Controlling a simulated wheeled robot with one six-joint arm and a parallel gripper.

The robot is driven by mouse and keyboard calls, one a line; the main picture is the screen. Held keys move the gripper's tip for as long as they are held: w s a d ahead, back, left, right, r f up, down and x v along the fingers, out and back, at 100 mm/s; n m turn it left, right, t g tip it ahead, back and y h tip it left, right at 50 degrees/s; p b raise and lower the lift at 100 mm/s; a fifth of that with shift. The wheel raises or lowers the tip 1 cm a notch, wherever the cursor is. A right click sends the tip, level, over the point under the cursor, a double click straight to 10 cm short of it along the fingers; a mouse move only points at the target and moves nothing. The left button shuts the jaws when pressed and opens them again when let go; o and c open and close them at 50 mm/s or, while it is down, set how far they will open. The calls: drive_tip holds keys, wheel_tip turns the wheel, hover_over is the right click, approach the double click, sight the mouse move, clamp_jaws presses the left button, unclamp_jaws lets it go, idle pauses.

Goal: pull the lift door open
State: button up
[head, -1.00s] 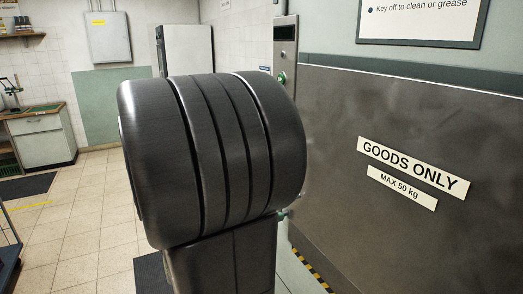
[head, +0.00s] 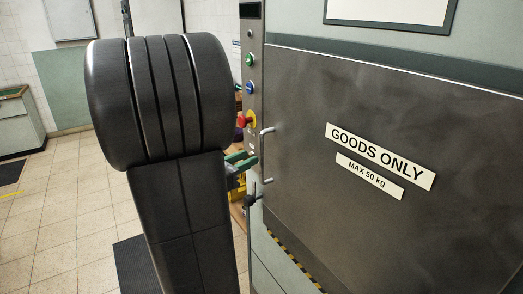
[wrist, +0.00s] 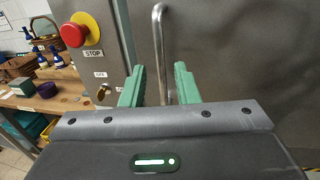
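The lift door (head: 390,110) is a dark metal panel with a "GOODS ONLY" sign, at the right in the head view; it looks shut. Its upright metal bar handle (wrist: 160,45) stands near the door's left edge. In the head view the handle's upper end (head: 267,131) shows beside my gripper (head: 241,162). In the wrist view my gripper (wrist: 159,86) is open, with one green finger on each side of the bar and visible gaps to both. The bar's lower part is hidden behind the gripper body in the wrist view.
A control panel (head: 250,40) with green and blue buttons and a red stop button (wrist: 75,31) is just left of the door. A wooden shelf (wrist: 60,85) with bottles, a basket and boxes lies left. A striped strip (head: 292,262) runs below the door.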

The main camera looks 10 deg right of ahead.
drive_tip(key=shift+p+x, duration=0.45)
drive_tip(key=shift+x, duration=2.75)
clamp_jaws()
